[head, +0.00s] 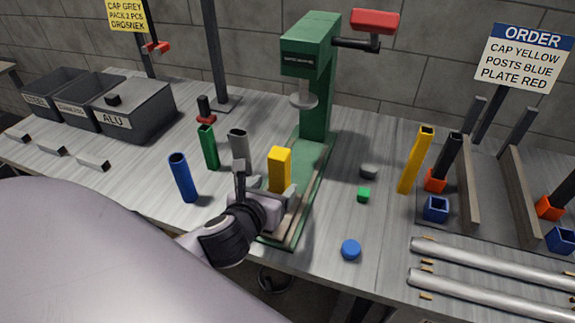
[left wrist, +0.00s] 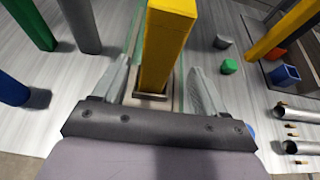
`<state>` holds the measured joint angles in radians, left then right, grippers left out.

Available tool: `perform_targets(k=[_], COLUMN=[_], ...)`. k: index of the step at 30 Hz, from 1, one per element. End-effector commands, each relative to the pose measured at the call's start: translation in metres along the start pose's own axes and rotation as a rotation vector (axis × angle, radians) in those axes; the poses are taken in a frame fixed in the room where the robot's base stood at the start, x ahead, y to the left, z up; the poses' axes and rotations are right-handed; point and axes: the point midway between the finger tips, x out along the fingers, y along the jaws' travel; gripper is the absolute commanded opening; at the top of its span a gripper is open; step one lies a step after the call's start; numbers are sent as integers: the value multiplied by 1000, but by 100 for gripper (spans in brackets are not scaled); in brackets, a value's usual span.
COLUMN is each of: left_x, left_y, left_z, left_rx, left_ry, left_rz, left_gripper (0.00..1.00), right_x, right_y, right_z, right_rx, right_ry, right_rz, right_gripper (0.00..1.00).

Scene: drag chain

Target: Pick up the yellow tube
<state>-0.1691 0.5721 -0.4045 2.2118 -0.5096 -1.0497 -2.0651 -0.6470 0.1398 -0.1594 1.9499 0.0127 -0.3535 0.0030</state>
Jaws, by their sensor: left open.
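One yellow tube (head: 280,168) stands upright on the base of a green press, between the fingers of my left gripper (head: 265,188). In the left wrist view this yellow tube (left wrist: 165,40) rises between the two grey fingers of the left gripper (left wrist: 162,68), with a visible gap on either side. The left gripper is open and holds nothing. A second, taller yellow tube (head: 416,162) with an open top leans slightly further right on the table; it also shows in the left wrist view (left wrist: 278,32). My right gripper is not in view.
The green press (head: 318,85) with a red handle stands behind the near yellow tube. Blue (head: 183,178), green (head: 208,148) and grey (head: 239,145) tubes stand left. Grey bins (head: 140,120) sit far left. Small caps (head: 351,249), a fixture and metal pipes (head: 490,260) lie right.

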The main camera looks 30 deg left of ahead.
Motion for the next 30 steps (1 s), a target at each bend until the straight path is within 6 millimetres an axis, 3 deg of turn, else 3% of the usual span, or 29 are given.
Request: perform_targets(k=[11, 21, 30], left_x=[23, 64, 72], left_y=[1, 3, 3], left_z=[3, 3, 3], left_rx=[24, 22, 22], left_ry=[-6, -4, -5], left_rz=[5, 5, 4], left_gripper=[72, 72, 72], right_x=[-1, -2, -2], right_y=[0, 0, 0], right_z=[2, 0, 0], right_rx=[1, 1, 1], right_ry=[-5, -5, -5], right_rz=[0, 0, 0], right_gripper=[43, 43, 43])
